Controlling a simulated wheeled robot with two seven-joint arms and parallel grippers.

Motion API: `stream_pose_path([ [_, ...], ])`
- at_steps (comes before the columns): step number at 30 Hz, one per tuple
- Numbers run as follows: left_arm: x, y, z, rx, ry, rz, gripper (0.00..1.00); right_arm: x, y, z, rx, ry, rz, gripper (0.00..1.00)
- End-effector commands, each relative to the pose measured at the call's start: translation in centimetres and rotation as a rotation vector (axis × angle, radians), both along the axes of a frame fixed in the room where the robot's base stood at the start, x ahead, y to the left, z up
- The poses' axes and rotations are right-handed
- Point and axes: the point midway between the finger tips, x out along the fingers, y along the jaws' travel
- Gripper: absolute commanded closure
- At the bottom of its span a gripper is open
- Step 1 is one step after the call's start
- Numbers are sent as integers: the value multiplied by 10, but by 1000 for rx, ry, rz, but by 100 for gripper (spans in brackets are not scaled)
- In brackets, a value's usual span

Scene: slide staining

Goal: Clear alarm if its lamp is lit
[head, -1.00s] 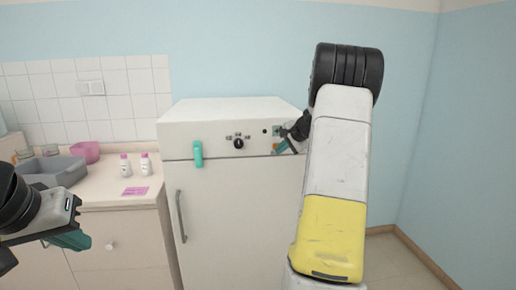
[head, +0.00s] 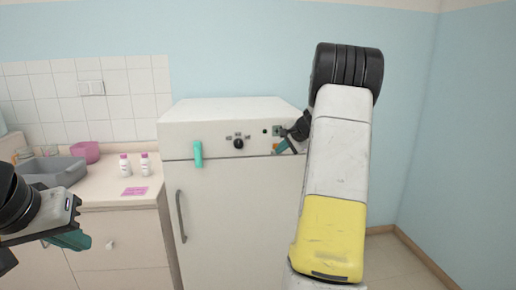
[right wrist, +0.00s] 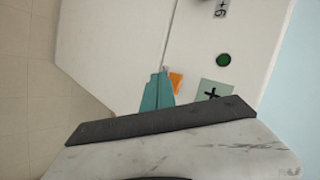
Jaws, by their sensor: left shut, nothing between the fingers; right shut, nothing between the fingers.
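A white cabinet (head: 240,205) has a control panel along its top front. A small round lamp or button (head: 265,131) on the panel looks dark; in the right wrist view it (right wrist: 223,60) is dark green with a black rim and no clear glow. Next to it is a pale green plate with a black mark (right wrist: 213,92). My right gripper (head: 282,147) is shut and empty at the panel's right end; its teal fingers (right wrist: 157,90) point at the panel beside an orange tab (right wrist: 176,83). I cannot tell whether they touch. My left gripper (head: 72,240) is shut and empty at the lower left.
The panel also has a black knob (head: 239,143), and a teal handle-like piece (head: 198,154) is on the front. Left is a counter (head: 105,196) with two pink-capped bottles (head: 125,167), a pink card (head: 135,191), a pink tub (head: 86,152) and a grey sink (head: 60,171).

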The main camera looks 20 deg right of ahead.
Motion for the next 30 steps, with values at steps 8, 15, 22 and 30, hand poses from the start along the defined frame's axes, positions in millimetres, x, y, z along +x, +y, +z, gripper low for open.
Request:
stream_pose_path([
  [8, 0, 0, 0, 0, 0, 0, 100, 0, 0, 0, 0, 0, 0, 100],
  [15, 0, 0, 0, 0, 0, 0, 100, 0, 0, 0, 0, 0, 0, 100],
  [22, 0, 0, 0, 0, 0, 0, 100, 1, 0, 0, 0, 0, 0, 100],
  [30, 0, 0, 0, 0, 0, 0, 100, 8, -2, 0, -1, 0, 1, 100],
])
